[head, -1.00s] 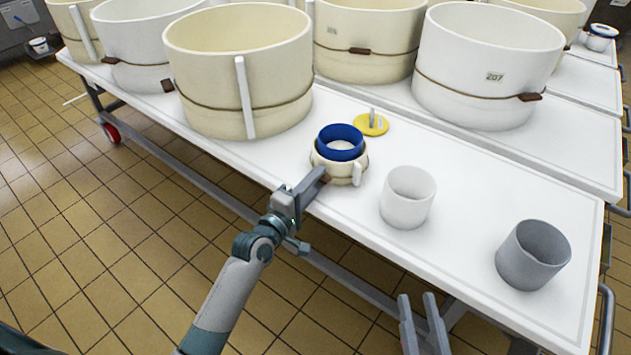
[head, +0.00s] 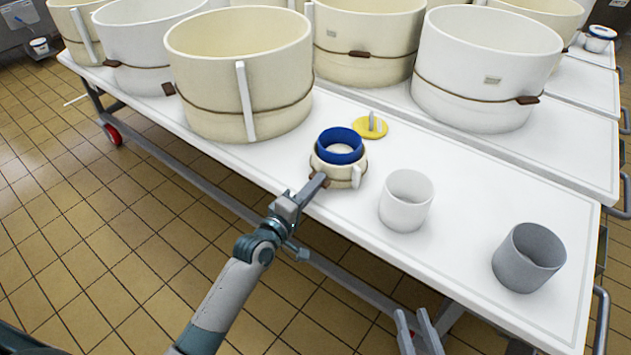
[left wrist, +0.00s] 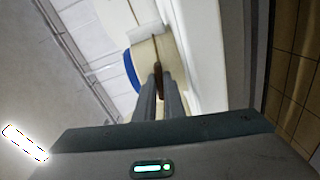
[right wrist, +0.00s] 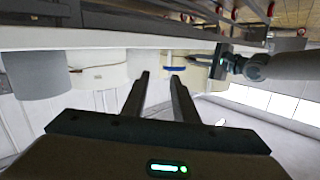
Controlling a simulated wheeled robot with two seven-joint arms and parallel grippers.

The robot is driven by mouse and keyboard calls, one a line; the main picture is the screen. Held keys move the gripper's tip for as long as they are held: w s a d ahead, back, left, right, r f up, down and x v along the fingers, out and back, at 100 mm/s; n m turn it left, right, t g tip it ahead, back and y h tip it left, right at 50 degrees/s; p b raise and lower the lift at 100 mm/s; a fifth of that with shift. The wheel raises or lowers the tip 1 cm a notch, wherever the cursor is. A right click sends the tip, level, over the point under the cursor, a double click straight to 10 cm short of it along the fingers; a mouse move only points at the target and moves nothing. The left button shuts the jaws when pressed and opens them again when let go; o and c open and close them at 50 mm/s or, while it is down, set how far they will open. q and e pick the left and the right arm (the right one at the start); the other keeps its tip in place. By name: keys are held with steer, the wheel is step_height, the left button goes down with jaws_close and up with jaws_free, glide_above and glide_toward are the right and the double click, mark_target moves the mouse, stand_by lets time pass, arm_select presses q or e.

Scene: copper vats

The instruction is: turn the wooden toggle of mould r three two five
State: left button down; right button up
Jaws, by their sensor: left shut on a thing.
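The small cream mould (head: 338,170) with a cord around it and a blue ring (head: 341,146) in its top stands on the white table near the front edge. Its number cannot be read. Its brown wooden toggle (left wrist: 158,75) shows in the left wrist view between the fingertips of my left gripper (left wrist: 158,88). My left gripper (head: 318,184) is shut on the toggle at the mould's front left side; it hides most of the toggle in the head view. My right gripper (head: 416,326) is open and empty in front of the table's edge; it also shows in the right wrist view (right wrist: 160,78).
A white cup-shaped mould (head: 406,200) and a grey one (head: 528,257) stand to the right on the table (head: 455,245). A yellow disc (head: 370,126) with an upright handle lies behind the small mould. Large cream and white moulds with cords stand behind.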

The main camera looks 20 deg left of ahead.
arm_select(q)
steer(key=shift+r+m+p, duration=0.1)
steer(key=shift+m+p, duration=0.7)
steer(key=shift+m, duration=0.3)
steer(key=m+p, duration=0.2)
steer(key=shift+m, duration=0.4)
arm_select(e)
steer(key=s+d+f+g+h, duration=0.2)
steer(key=s+d+f+g, duration=0.3)
steer(key=f+g, duration=0.4)
arm_select(q)
steer(key=m+p, duration=0.3)
steer(key=m, duration=0.2)
steer(key=shift+p, duration=0.3)
steer(key=m+p, duration=0.1)
steer(key=m, duration=0.2)
steer(key=shift+m+p, duration=0.8)
steer(key=shift+m, duration=0.7)
arm_select(e)
steer(key=s+d+f+g+h, duration=0.2)
steer(key=s+d+g+h, duration=0.1)
steer(key=s+d, duration=0.3)
steer(key=shift+d+m, duration=0.4)
steer(key=shift+d, duration=0.35)
steer(key=shift+s, duration=0.15)
arm_select(q)
steer(key=c, duration=1.8)
jaws_free()
steer(key=shift+c, duration=0.2)
